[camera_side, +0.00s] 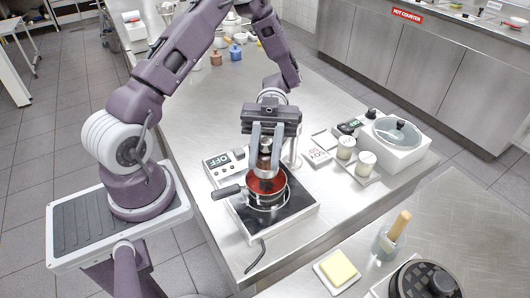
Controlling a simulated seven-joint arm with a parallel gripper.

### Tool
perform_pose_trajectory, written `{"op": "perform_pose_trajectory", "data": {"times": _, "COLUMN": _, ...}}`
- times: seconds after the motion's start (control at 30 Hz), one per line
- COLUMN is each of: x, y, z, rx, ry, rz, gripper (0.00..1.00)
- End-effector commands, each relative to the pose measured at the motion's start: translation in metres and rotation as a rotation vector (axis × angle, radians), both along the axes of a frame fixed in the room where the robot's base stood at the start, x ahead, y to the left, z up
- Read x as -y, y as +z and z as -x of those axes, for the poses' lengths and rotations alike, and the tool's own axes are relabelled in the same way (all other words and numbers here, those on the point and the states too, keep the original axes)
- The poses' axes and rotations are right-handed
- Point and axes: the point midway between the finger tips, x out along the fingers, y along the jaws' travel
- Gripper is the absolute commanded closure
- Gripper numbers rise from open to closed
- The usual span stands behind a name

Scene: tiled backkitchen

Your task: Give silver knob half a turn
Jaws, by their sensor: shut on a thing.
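My gripper (266,160) points down over the dark cooktop and is shut on an upright, mostly silver cylindrical piece (264,162). I take this piece to be the silver knob, but the fingers hide part of it. Directly below is a small pot (268,203) with a dark handle to the left and red contents. I cannot tell whether the held piece touches the pot or is apart from it.
The pot stands on a black cooktop (301,208). A white device reading OFF (217,161) is to the left. Jars on a tray (366,160) and a white appliance with a round lid (402,148) are right. Butter (338,268) lies in front.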

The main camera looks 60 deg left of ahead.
Motion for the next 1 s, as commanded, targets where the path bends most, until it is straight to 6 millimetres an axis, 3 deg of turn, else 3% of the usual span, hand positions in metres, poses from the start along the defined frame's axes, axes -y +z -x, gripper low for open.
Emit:
{"op": "perform_pose_trajectory", "data": {"times": 0.23, "x": 0.0, "y": 0.0, "z": 0.0, "rx": 0.0, "ry": 0.001, "rz": 0.0, "gripper": 1.0}}
{"op": "perform_pose_trajectory", "data": {"times": 0.27, "x": 0.0, "y": 0.0, "z": 0.0, "rx": 0.0, "ry": 0.001, "rz": 0.0, "gripper": 0.71}}
{"op": "perform_pose_trajectory", "data": {"times": 0.33, "x": 0.0, "y": 0.0, "z": 0.0, "rx": 0.0, "ry": 0.001, "rz": 0.0, "gripper": 0.57}}
{"op": "perform_pose_trajectory", "data": {"times": 0.37, "x": 0.0, "y": 0.0, "z": 0.0, "rx": 0.0, "ry": 0.001, "rz": 0.0, "gripper": 0.56}}
{"op": "perform_pose_trajectory", "data": {"times": 0.67, "x": 0.0, "y": 0.003, "z": 0.0, "rx": 0.001, "ry": 0.001, "rz": -0.001, "gripper": 0.56}}
{"op": "perform_pose_trajectory", "data": {"times": 0.77, "x": 0.0, "y": 0.018, "z": 0.0, "rx": 0.003, "ry": 0.002, "rz": -0.001, "gripper": 0.56}}
{"op": "perform_pose_trajectory", "data": {"times": 1.0, "x": 0.0, "y": 0.076, "z": 0.0, "rx": 0.005, "ry": 0.002, "rz": -0.002, "gripper": 0.56}}
